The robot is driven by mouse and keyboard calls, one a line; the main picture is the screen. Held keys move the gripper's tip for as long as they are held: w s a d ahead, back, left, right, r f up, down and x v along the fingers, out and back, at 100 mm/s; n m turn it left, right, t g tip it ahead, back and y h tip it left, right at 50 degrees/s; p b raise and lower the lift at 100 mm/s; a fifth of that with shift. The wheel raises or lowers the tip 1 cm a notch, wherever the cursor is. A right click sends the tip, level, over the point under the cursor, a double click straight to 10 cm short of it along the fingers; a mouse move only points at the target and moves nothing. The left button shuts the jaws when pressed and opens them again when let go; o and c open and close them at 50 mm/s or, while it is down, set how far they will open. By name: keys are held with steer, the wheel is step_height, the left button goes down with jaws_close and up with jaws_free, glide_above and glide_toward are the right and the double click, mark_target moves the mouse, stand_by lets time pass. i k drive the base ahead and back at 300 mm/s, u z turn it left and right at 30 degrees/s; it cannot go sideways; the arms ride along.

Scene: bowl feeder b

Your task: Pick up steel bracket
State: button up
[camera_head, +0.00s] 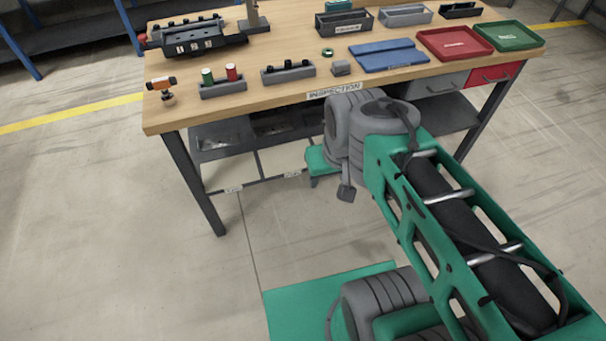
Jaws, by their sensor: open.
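A small grey metallic piece (341,67), which looks like the steel bracket, sits on the wooden inspection table (290,112) near its front edge. It stands between a dark grey holder and a blue mat. It is too small to make out its shape fully. My arm reaches from the lower right to a grey joint in front of the table's front edge, below the bracket.
A dark holder (288,73) stands left of the bracket, the blue mat (388,54) right. A green ring (327,52) lies behind it. Red (455,42) and green (508,36) trays stand at right. A grey holder (223,89) carries red and green cylinders. Floor left of the table is clear.

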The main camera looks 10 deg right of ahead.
mark_target(198, 33)
steer(key=u, duration=0.8)
steer(key=k, duration=0.7)
steer(key=z, duration=0.9)
steer(key=k, duration=0.45)
steer(key=u, duration=1.65)
steer(key=i, duration=2.25)
steer(key=u, duration=0.15)
steer(key=i, duration=1.6)
steer(key=z, duration=0.3)
